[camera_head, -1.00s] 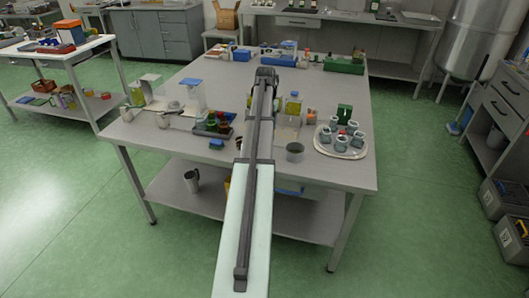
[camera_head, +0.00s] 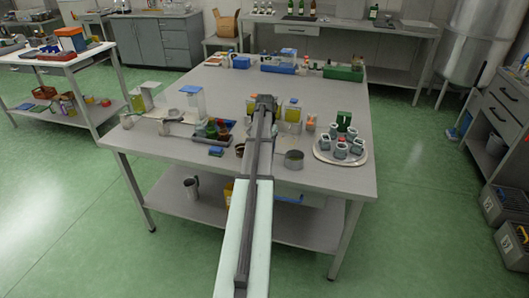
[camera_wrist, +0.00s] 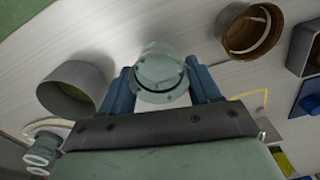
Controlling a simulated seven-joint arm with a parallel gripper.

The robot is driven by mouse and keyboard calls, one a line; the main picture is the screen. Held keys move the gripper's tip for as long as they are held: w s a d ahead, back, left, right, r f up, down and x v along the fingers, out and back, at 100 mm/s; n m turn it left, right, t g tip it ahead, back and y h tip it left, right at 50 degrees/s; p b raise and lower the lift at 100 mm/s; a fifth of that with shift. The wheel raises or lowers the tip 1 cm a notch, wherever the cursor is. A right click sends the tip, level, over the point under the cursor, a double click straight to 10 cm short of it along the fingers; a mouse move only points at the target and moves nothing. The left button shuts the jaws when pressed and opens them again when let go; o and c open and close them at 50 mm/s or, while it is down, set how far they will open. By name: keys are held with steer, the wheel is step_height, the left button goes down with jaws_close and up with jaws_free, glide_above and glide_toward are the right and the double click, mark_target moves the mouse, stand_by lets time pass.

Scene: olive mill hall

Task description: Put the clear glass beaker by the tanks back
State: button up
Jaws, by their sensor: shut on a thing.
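In the head view my arm hides the gripper and the beaker. Behind the arm, small clear containers with yellow-green liquid (camera_head: 293,114) stand on the table; I cannot tell whether these are the tanks. A large steel tank (camera_head: 478,40) stands at the back right.
A grey metal cup (camera_head: 293,159) stands right of my arm, also left in the wrist view (camera_wrist: 76,90). A brown-rimmed cup (camera_wrist: 250,30) is on the other side. A round tray (camera_head: 324,157) holds several small cups. A dark rack (camera_head: 212,135) stands left.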

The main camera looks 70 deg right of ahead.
steer(key=shift+f, duration=1.3)
steer(key=shift+f, duration=0.1)
steer(key=o, duration=1.2)
step_height(320, 180, up, 12)
steer(key=shift+s+r, duration=0.1)
steer(key=shift+r, duration=0.05)
